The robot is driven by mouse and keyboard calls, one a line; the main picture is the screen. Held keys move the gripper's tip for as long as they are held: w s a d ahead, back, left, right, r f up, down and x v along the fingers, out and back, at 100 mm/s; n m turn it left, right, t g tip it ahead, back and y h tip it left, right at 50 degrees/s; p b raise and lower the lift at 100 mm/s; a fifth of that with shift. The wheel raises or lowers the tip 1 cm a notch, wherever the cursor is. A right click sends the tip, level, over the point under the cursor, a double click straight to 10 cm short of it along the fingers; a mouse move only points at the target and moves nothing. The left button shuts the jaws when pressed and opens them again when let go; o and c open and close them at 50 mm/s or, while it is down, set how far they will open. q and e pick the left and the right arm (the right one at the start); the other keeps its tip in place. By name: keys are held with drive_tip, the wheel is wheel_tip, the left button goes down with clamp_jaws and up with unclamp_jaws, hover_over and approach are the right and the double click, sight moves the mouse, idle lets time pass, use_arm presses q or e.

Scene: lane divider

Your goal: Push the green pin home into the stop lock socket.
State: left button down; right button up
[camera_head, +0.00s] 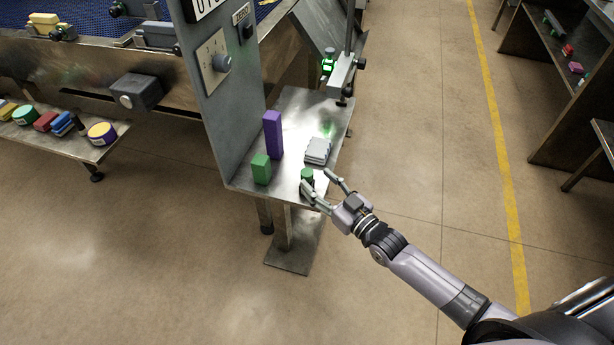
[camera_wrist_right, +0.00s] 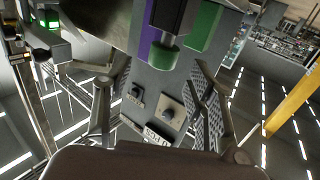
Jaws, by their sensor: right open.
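A short round green pin (camera_head: 307,174) stands near the front right of the small metal table. In the right wrist view, which is upside down, the green pin (camera_wrist_right: 163,56) shows its round end, with a dark body behind it. I cannot tell whether that dark body is the stop lock socket. My right gripper (camera_head: 314,179) is open around or just beside the pin; contact cannot be made out. In the wrist view the fingers (camera_wrist_right: 158,70) are spread wide on both sides of the pin. My left gripper is not in view.
A tall purple block (camera_head: 272,135) and a green block (camera_head: 261,169) stand left of the pin. A grey ridged piece (camera_head: 318,151) lies behind it. A grey panel with a knob (camera_head: 213,62) rises at the table's left edge. A post carries a green-lit device (camera_head: 327,66).

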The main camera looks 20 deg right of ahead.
sight(311, 178)
drive_tip(key=x, duration=0.5)
drive_tip(key=shift+a+f, duration=0.1)
drive_tip(key=shift+f, duration=0.1)
clamp_jaws()
idle(0.5)
